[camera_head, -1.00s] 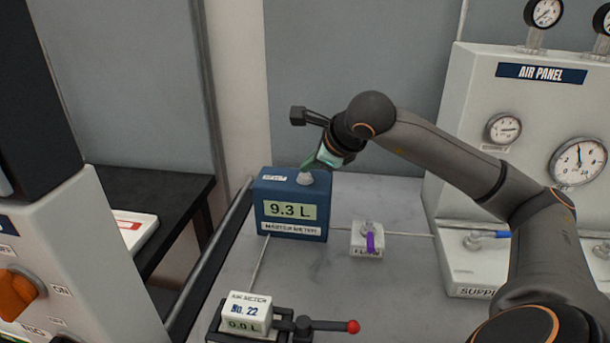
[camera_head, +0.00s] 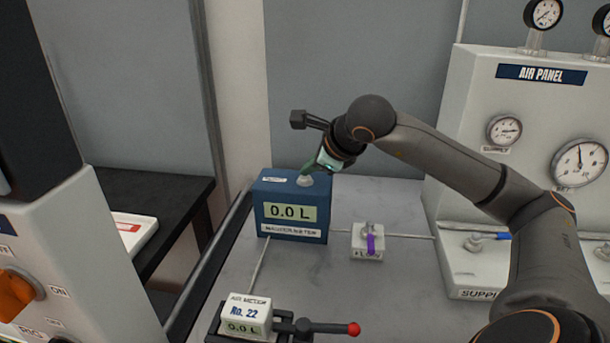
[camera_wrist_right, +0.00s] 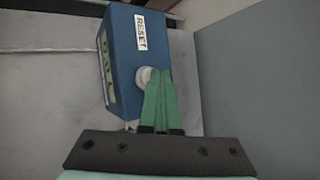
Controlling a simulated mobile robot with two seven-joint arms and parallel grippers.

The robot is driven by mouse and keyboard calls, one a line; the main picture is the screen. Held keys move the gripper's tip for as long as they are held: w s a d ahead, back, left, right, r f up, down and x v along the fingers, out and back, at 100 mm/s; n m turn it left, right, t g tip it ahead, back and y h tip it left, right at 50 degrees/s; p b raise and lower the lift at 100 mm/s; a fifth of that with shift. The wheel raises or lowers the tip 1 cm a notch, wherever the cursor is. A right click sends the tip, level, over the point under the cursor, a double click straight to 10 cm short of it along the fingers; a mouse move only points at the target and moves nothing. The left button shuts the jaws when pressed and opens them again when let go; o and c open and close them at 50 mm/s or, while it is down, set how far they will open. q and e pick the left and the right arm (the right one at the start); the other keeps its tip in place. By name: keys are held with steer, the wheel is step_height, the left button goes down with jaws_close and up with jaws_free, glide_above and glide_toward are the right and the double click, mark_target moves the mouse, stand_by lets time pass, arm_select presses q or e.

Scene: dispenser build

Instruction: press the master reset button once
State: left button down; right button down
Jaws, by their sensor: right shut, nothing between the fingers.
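The blue master meter (camera_head: 292,232) stands on the grey bench in the head view, and its display reads 0.0 L. Its pale round reset button (camera_head: 305,181) sits on top. In the right wrist view the button (camera_wrist_right: 145,75) is beside a white RESET label (camera_wrist_right: 141,33) on the blue box (camera_wrist_right: 123,50). My right gripper (camera_head: 307,172) is shut and empty, with its green fingertips at the button. The fingertips (camera_wrist_right: 157,75) partly cover the button in the wrist view; they appear to touch it. My left gripper is not in view.
A small white block with a purple lever (camera_head: 370,244) stands right of the meter. The air meter No. 22 (camera_head: 246,316) sits in front, beside a red-knobbed handle (camera_head: 353,329). The air panel (camera_head: 470,150) stands at the right. A white tray (camera_head: 137,235) is at the left.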

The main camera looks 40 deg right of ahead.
mark_target(310, 183)
steer(key=shift+r+p, duration=0.45)
steer(key=shift+r, duration=0.2)
step_height(310, 183, up, 5)
steer(key=p, duration=0.4)
stand_by(0.8)
